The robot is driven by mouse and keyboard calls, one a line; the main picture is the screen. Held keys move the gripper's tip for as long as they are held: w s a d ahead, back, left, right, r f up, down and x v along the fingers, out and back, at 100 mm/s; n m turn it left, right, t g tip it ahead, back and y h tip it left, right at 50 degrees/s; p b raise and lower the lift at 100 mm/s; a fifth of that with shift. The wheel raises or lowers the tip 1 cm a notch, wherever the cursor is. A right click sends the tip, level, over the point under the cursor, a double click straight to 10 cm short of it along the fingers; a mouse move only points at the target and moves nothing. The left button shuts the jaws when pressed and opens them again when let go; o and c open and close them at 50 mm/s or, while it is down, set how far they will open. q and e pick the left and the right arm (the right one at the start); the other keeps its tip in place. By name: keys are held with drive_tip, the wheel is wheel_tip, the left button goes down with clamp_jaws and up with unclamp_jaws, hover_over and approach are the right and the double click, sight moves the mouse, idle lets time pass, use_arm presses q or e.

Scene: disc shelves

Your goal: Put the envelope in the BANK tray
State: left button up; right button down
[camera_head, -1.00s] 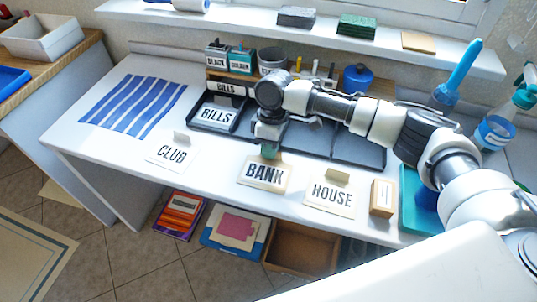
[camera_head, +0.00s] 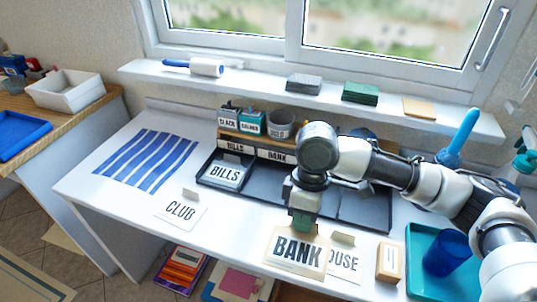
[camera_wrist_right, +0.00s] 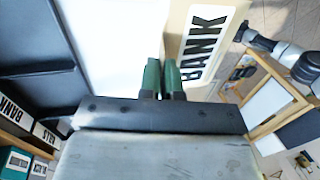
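The cream envelope (camera_head: 278,262) with a BANK label hangs from my right gripper (camera_head: 302,226), tilted and raised near the table's front edge. It partly covers the HOUSE envelope. In the right wrist view, the green fingertips (camera_wrist_right: 165,80) are close together at the edge of the BANK envelope (camera_wrist_right: 232,42). A dark tray with compartments (camera_head: 262,198) stands behind the gripper. Its back labels read BILLS and BANK (camera_head: 277,155); the BANK compartment is partly hidden by my right arm. A BILLS envelope (camera_head: 227,174) lies in the left compartment. My left gripper is not in view.
The CLUB envelope (camera_head: 180,212) and HOUSE envelope (camera_head: 345,264) lie on the white table (camera_head: 120,212). A wooden block (camera_head: 390,263) and teal tray (camera_head: 418,250) with a blue cup (camera_head: 447,252) are at right. Small containers stand behind the compartments.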

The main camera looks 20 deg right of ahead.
drive_tip(key=shift+s+r, duration=0.1)
drive_tip(key=shift+r, duration=0.2)
wheel_tip(320, 180, up, 10)
drive_tip(key=w+d+m+t+y+p, duration=0.1)
drive_tip(key=d+m+t+p, duration=0.1)
drive_tip(key=m+p, duration=0.75)
drive_tip(key=shift+m, duration=0.85)
drive_tip(key=s+f, duration=0.2)
drive_tip(key=s+f+b, duration=0.1)
drive_tip(key=f, duration=0.1)
drive_tip(key=shift+s+f, duration=0.35)
drive_tip(key=shift+f, duration=0.05)
drive_tip(key=shift+d, duration=0.1)
